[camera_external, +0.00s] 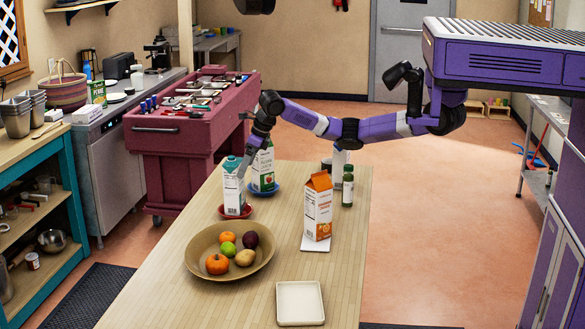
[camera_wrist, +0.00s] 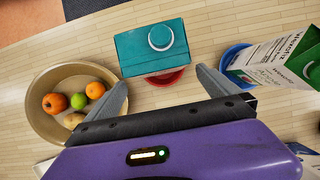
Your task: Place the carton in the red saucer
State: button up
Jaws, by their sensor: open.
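A white carton with a teal top (camera_external: 233,188) stands upright in the red saucer (camera_external: 235,213) on the wooden table. In the wrist view the teal carton top (camera_wrist: 152,48) shows from above, with the red saucer (camera_wrist: 167,79) peeking out below it. My gripper (camera_external: 250,158) is at the carton, close to its top. In the wrist view the open fingers of my gripper (camera_wrist: 161,78) spread to either side of the carton's near side, and no grip on it shows. Most of the saucer is hidden under the carton.
A green-and-white carton (camera_external: 263,170) stands on a blue saucer (camera_external: 277,188) close by, to the right. An orange carton (camera_external: 318,209) and a green bottle (camera_external: 347,187) stand farther right. A fruit bowl (camera_external: 198,264) and a square cream tray (camera_external: 300,303) are nearer the camera.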

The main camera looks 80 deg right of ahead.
jog(key=v, duration=0.5)
jog(key=shift+s+r, duration=0.1)
jog(key=shift+r, duration=0.2)
jog(key=shift+a, duration=0.1)
